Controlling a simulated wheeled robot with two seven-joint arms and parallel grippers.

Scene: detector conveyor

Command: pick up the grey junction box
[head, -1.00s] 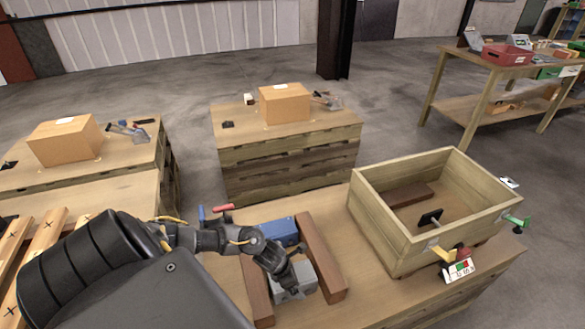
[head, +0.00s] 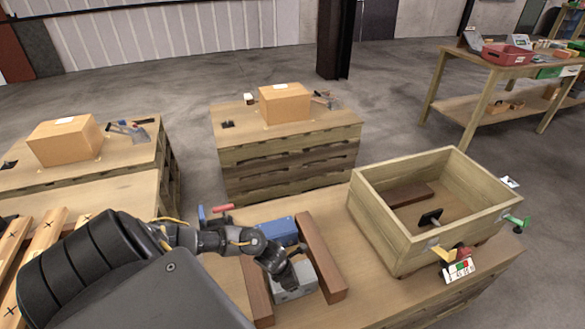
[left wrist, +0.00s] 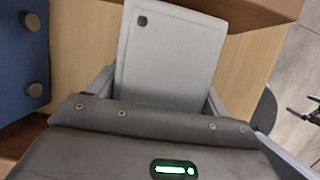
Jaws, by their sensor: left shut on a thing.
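The grey junction box (head: 292,286) sits on the wooden table between two brown wooden bars, in front of a blue box (head: 279,232). My left gripper (head: 288,273) comes down on it from above and is shut on it. In the left wrist view the grey box (left wrist: 168,55) fills the space between the fingers (left wrist: 157,92), its light face with a dark round spot toward the camera. The blue box (left wrist: 22,65) stands at the left there. I cannot tell whether the grey box is clear of the table.
Brown bars stand on the left (head: 256,290) and right (head: 321,257) of the grey box. A wooden crate (head: 378,233) stands to the right, with a brown block and a black piece inside. A red-handled clamp (head: 221,208) is behind.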

